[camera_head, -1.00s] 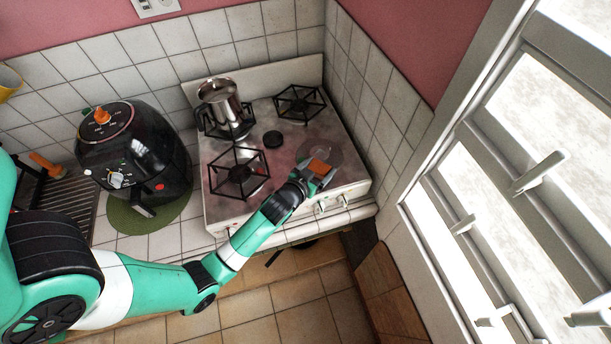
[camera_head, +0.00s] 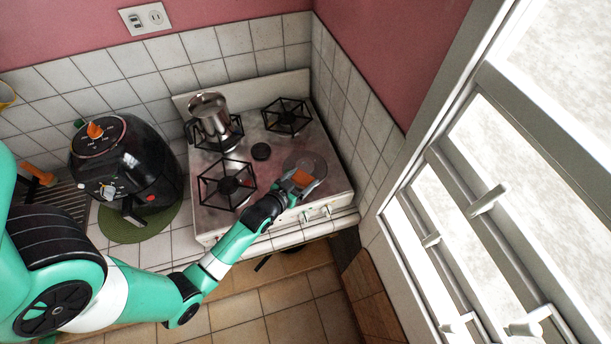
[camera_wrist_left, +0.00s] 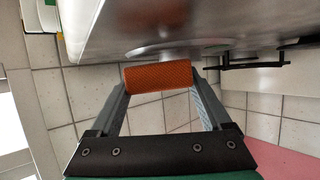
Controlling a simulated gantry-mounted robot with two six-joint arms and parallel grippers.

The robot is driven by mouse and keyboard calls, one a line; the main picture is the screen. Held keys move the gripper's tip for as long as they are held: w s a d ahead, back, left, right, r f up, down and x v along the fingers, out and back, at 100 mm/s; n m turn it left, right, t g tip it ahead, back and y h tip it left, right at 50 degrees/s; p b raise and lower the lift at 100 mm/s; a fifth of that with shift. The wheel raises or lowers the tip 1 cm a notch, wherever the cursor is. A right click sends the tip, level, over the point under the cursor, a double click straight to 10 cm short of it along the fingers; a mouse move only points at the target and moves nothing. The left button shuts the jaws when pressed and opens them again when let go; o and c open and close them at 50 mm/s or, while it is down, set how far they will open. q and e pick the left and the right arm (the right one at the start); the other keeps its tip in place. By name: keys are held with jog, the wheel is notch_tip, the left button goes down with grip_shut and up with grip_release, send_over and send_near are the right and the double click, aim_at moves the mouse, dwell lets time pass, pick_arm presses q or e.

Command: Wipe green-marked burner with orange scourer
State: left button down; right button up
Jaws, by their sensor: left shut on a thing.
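The orange scourer (camera_head: 301,178) is in my left gripper (camera_head: 303,183), over the front part of a round, grateless burner disc (camera_head: 313,164) at the stove's front right. In the left wrist view, the scourer (camera_wrist_left: 158,77) sits between the two fingertips (camera_wrist_left: 160,82), close to the stove surface and the disc (camera_wrist_left: 180,48). I cannot tell whether it touches the disc. I see no clear green mark on a burner; the scourer and gripper hide part of the disc. My right gripper is out of view.
The stove (camera_head: 214,210) has black grates at front left (camera_head: 228,186), back left and back right (camera_head: 287,116). A steel pot (camera_head: 212,118) stands on the back-left one. A black air fryer (camera_head: 125,165) stands left on a green mat (camera_head: 165,226). A tiled wall borders the right.

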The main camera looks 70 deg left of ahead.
aim_at(299, 178)
pick_arm(q)
jog(key=shift+s, duration=0.4)
jog(key=shift+a, duration=0.1)
jog(key=shift+s+r+p, duration=0.1)
jog(key=shift+r+p, duration=0.3)
notch_tip(299, 178, up, 5)
jog(key=p, duration=0.5)
notch_tip(299, 178, up, 3)
jog(key=p, duration=0.3)
jog(key=shift+r, duration=0.15)
jog(key=shift+s+f, duration=0.1)
jog(key=shift+f, duration=0.1)
